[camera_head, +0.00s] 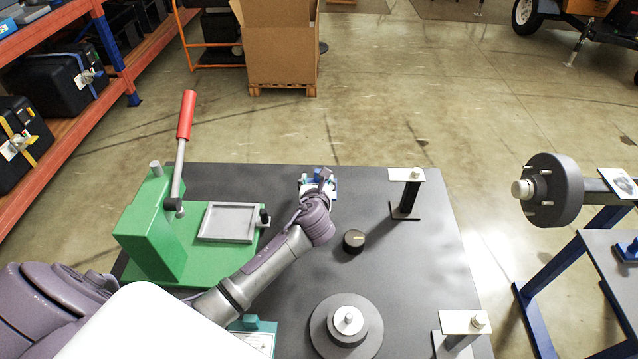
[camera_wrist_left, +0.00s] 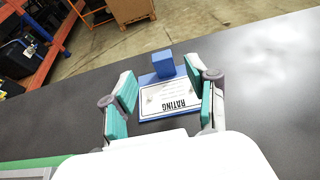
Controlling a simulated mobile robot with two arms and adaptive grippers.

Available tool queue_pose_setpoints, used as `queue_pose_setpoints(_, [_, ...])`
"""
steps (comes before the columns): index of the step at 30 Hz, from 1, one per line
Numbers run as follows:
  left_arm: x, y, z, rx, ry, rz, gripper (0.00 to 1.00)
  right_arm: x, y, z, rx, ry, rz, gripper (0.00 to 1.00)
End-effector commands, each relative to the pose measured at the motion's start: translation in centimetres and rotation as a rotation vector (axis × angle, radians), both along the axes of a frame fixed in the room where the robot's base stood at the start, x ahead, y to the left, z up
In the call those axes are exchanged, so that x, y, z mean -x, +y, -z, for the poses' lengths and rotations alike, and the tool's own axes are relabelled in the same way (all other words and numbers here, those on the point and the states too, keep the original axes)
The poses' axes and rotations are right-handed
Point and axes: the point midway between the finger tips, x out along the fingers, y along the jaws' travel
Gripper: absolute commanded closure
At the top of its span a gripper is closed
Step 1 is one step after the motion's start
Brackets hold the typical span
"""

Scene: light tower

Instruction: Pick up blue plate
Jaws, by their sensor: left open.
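The blue plate (camera_wrist_left: 140,112) lies flat on the dark table, with a white label reading RATING and a blue block (camera_wrist_left: 163,65) standing at its far edge. In the head view the plate's blue part (camera_head: 333,184) shows only partly, beside and behind my gripper. My left gripper (camera_head: 318,188) reaches over it from the left. In the left wrist view the open left gripper (camera_wrist_left: 163,96) has its teal finger pads on either side of the plate, with a gap on the left. My right gripper is not in view.
A green press (camera_head: 160,225) with a red-handled lever (camera_head: 187,115) stands at left on the table (camera_head: 400,270). A black knob (camera_head: 353,241), a post with a white top (camera_head: 406,190) and a round stepped weight (camera_head: 346,325) stand to the right and front. A teal plate (camera_head: 255,325) lies in front.

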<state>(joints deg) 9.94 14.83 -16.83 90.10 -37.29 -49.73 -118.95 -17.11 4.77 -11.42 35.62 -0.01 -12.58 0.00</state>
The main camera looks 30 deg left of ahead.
Motion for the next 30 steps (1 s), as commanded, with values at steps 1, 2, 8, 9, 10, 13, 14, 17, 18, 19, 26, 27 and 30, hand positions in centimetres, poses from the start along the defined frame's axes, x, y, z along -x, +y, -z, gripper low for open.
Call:
queue_pose_setpoints(1, [-0.4,0.1,0.1,0.000,0.000,-0.001,0.42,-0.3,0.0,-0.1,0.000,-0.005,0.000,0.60])
queue_pose_setpoints(2, [-0.6,0.2,0.3,0.001,0.001,-0.002,0.42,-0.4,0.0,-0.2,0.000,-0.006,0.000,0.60])
queue_pose_setpoints(8, [-3.0,1.1,1.5,0.001,0.000,-0.003,0.42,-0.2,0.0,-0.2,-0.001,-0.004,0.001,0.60])
queue_pose_setpoints(9, [-3.4,1.3,1.6,0.000,0.000,-0.002,0.42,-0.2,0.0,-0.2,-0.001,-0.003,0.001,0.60])
queue_pose_setpoints(10, [-3.6,1.4,1.7,0.000,0.000,-0.002,0.42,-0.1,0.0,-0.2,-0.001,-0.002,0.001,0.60])
queue_pose_setpoints(13, [-4.1,1.6,2.0,0.001,0.000,0.000,0.42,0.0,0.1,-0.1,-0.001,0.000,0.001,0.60])
queue_pose_setpoints(14, [-4.2,1.6,2.0,0.001,0.000,0.000,0.42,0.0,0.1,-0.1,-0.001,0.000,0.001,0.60])
queue_pose_setpoints(17, [-4.3,1.7,2.1,0.001,0.000,0.000,0.42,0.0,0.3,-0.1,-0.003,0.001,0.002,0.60])
queue_pose_setpoints(18, [-4.3,1.7,2.1,0.001,0.000,0.000,0.42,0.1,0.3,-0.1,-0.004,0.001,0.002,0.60])
queue_pose_setpoints(19, [-4.2,1.7,2.1,0.001,0.000,0.000,0.42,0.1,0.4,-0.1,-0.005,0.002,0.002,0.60])
queue_pose_setpoints(26, [-4.2,1.7,2.1,0.000,0.000,0.000,0.72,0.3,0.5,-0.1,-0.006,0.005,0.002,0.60])
queue_pose_setpoints(27, [-4.2,1.7,2.1,0.000,0.000,0.000,0.78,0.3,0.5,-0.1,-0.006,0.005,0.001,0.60])
queue_pose_setpoints(30, [-4.2,1.7,2.0,0.000,0.000,0.000,0.95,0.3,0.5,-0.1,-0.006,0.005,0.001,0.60])
